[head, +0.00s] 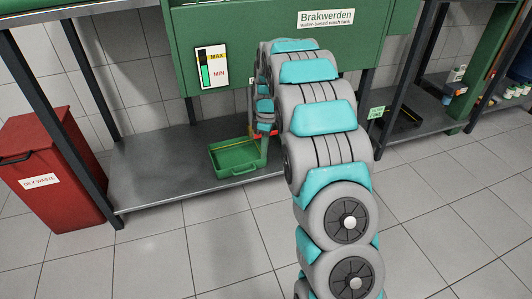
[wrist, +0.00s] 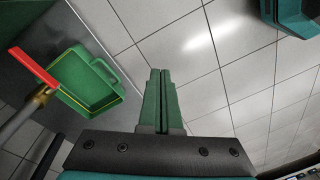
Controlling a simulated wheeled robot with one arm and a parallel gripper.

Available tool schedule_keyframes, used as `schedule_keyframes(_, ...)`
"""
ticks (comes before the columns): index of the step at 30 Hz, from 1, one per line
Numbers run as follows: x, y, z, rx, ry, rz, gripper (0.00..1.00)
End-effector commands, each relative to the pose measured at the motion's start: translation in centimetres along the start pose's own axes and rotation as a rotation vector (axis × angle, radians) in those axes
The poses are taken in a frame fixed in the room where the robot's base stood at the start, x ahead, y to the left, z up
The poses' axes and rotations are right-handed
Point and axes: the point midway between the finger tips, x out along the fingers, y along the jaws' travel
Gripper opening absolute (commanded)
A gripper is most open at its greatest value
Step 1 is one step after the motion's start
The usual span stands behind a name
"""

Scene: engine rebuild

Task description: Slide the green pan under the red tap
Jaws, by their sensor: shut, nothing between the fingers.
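The green pan (head: 238,171) is a shallow rectangular tray with a handle, lying empty on the grey steel lower shelf, near its front edge. It also shows at left in the wrist view (wrist: 94,88). The red tap (head: 262,134) shows only partly beside my arm. In the wrist view its red lever (wrist: 33,67) sits on a brass stem and overlaps the pan's near-left side; I cannot tell whether its outlet is over the pan. My gripper (wrist: 160,73) is shut and empty, apart from the pan and to its right in the wrist view. My arm mostly hides it in the head view.
A green wash tank (head: 240,45) with a level gauge (head: 212,67) stands above the shelf (head: 160,178). Dark table legs (head: 62,118) frame it. A red oily waste bin (head: 45,170) is at left. A black tray (head: 403,118) lies at right. The tiled floor in front is clear.

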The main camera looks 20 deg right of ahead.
Motion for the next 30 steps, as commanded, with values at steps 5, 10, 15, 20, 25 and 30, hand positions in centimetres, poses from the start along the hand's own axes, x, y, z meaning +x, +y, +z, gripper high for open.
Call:
schedule_keyframes(5, -1.6, -1.9, 0.4, 0.050, -0.007, 0.000, 0.00)
schedule_keyframes(10, -2.4, -3.0, 0.6, 0.080, -0.011, -0.001, 0.00)
schedule_keyframes(15, -2.6, -3.3, 0.7, 0.091, -0.012, -0.002, 0.00)
schedule_keyframes(20, -2.6, -3.4, 0.7, 0.091, -0.013, -0.002, 0.00)
schedule_keyframes(25, -2.5, -3.3, 0.6, 0.084, -0.014, 0.001, 0.11)
schedule_keyframes(30, -0.4, -2.2, -0.2, -0.019, -0.032, 0.051, 0.30)
